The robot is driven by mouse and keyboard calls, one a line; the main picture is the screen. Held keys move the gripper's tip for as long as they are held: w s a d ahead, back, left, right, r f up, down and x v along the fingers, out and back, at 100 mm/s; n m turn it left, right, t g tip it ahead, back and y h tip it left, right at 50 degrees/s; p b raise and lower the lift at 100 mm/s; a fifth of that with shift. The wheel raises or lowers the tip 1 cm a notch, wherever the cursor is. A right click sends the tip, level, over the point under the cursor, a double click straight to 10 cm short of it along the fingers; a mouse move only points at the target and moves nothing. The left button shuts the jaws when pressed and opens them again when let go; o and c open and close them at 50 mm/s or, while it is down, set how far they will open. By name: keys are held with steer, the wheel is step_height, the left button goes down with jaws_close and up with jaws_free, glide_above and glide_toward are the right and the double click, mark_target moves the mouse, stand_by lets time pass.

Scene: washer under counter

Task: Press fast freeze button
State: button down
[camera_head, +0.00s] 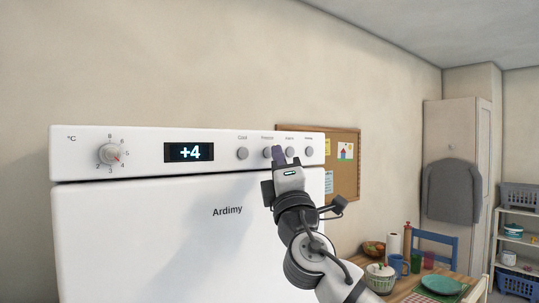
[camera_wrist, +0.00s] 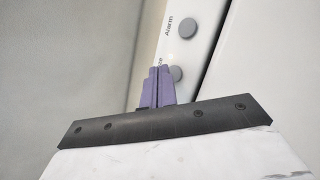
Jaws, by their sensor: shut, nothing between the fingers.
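The white freezer's control panel (camera_head: 215,146) has a row of round grey buttons at its right; their labels are too small to read surely in the head view. In the wrist view, a grey button (camera_wrist: 178,73) sits beside a partly hidden label ending in "ze". A button labelled "Alarm" (camera_wrist: 186,28) is above it. My gripper (camera_head: 279,153) is shut and empty in front of the button row. Its purple fingertips (camera_wrist: 159,71) appear just left of the "ze" button in the wrist view. I cannot tell whether they touch the panel.
A dial (camera_head: 110,154) and a display reading +4 (camera_head: 189,152) are on the panel's left. A corkboard (camera_head: 346,165) hangs behind the freezer. A table (camera_head: 405,288) with dishes stands at lower right, and shelves (camera_head: 514,240) at far right.

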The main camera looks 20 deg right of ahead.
steer(key=s+d, duration=0.2)
steer(key=s, duration=0.3)
steer(key=shift+s+b, duration=0.3)
steer(key=shift+s, duration=0.05)
stand_by(0.6)
